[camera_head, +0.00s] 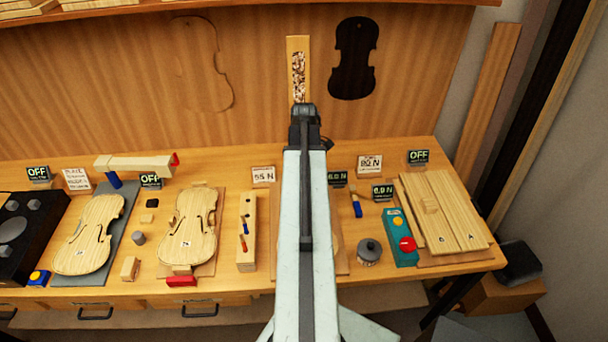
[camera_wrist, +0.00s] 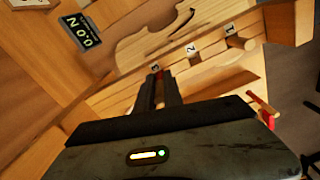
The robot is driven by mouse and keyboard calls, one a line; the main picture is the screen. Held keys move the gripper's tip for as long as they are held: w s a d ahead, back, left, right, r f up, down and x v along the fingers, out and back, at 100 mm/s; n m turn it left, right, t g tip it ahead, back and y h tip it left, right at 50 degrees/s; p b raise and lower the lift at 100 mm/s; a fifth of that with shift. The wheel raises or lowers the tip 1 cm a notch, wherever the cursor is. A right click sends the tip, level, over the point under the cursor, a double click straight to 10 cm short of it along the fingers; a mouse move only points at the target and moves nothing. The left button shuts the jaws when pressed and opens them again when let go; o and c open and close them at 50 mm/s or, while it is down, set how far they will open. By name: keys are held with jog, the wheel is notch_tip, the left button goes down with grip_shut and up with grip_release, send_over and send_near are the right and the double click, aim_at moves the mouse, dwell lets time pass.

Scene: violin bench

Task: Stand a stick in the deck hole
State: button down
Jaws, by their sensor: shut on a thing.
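My gripper (camera_head: 303,110) is at the far end of my raised arm in the head view. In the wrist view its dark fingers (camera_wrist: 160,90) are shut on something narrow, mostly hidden. A small red bit shows at the tips, beside the label 3. A light wood strip (camera_wrist: 205,62) carries the labels 1, 2 and 3. A pale plate (camera_wrist: 150,38) with a dark slot lies behind the strip. I cannot tell which opening is the deck hole.
In the head view, two violin bodies (camera_head: 90,235) (camera_head: 188,225) lie at the left. A wooden block (camera_head: 246,235) with small coloured pieces stands left of my arm. A grey pot (camera_head: 369,252), a teal box (camera_head: 400,238) and pale boards (camera_head: 440,212) stand at the right.

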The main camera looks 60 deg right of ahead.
jog(key=shift+f+b, duration=0.4)
jog(key=shift+f, duration=0.1)
jog(key=c, duration=1.4)
grip_release()
jog(key=shift+r, duration=0.1)
notch_tip(320, 180, up, 8)
jog(key=p, duration=0.8)
